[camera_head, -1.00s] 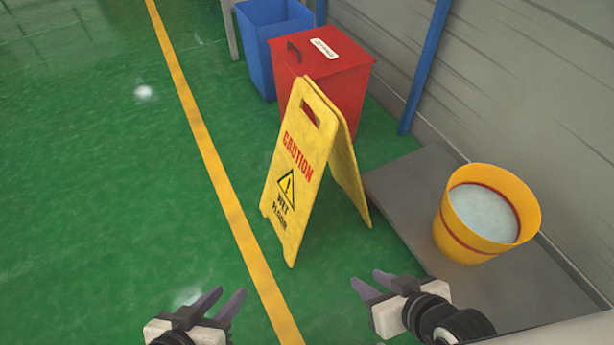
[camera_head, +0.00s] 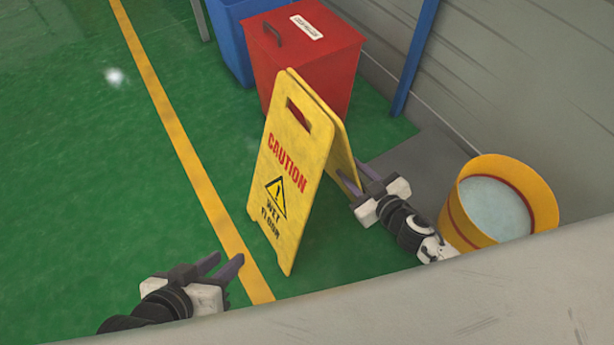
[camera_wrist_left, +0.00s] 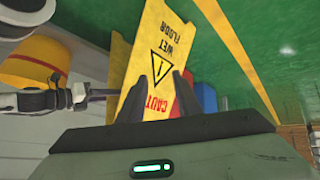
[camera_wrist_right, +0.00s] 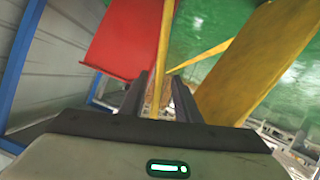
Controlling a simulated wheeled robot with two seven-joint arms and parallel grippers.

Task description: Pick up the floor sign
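The yellow floor sign (camera_head: 287,160) stands open as an A-frame on the green floor, its "CAUTION WET FLOOR" panel facing left. In the left wrist view the sign (camera_wrist_left: 155,50) appears upside down beyond the fingers. My left gripper (camera_head: 222,265) is open and empty, low and to the left of the sign, apart from it. My right gripper (camera_head: 356,180) is at the right edge of the sign's rear panel with its fingers apart. In the right wrist view that panel (camera_wrist_right: 162,50) shows edge-on between the fingertips; contact is not clear. The front panel (camera_wrist_right: 255,60) lies to the right.
A red bin (camera_head: 318,60) with a lid stands just behind the sign, with a blue bin (camera_head: 228,38) beyond it. A yellow bucket (camera_head: 520,180) sits close to the right of my right arm, near the wall. Open green floor lies left of the yellow line (camera_head: 180,140).

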